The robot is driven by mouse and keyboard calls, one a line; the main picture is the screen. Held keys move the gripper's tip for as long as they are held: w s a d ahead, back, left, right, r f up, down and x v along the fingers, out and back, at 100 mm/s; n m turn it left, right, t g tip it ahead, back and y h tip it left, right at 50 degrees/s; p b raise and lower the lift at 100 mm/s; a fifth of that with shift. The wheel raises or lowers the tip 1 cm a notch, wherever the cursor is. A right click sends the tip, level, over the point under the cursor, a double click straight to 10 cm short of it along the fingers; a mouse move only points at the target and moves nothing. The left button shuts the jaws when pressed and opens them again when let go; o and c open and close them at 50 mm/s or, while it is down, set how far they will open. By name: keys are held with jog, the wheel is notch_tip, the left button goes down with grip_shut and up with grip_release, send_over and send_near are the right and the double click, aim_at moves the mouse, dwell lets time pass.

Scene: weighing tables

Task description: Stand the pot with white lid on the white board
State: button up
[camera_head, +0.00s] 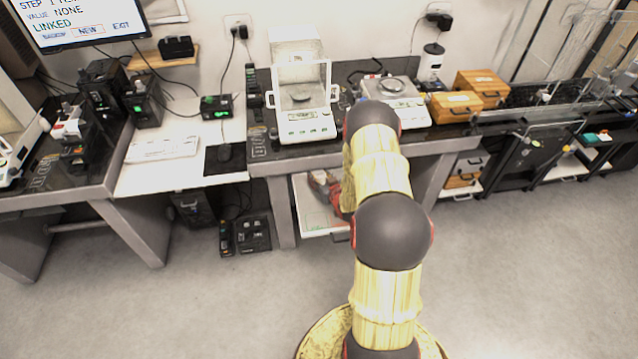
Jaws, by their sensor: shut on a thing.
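My gripper (326,188) shows only in part, small and red-grey, left of my upper arm. It is low at the front of the middle table and over a white board-like surface (307,212) below the tabletop. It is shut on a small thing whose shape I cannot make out. I cannot pick out a pot with a white lid. My arm hides part of the white surface, and I cannot tell whether the held thing touches it.
An analytical balance (305,116) with a glass shield stands on the middle table. A keyboard (163,149) lies on the left desk. The grey floor in front is clear.

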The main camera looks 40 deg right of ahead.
aim_at(319, 181)
jog(key=shift+w+f+b, duration=0.1)
jog(key=shift+f+b, duration=0.35)
jog(key=shift+f, duration=1.2)
jog(key=shift+f, duration=0.2)
jog(key=o, duration=1.1)
jog(key=shift+o, duration=0.2)
jog(key=shift+r, duration=0.1)
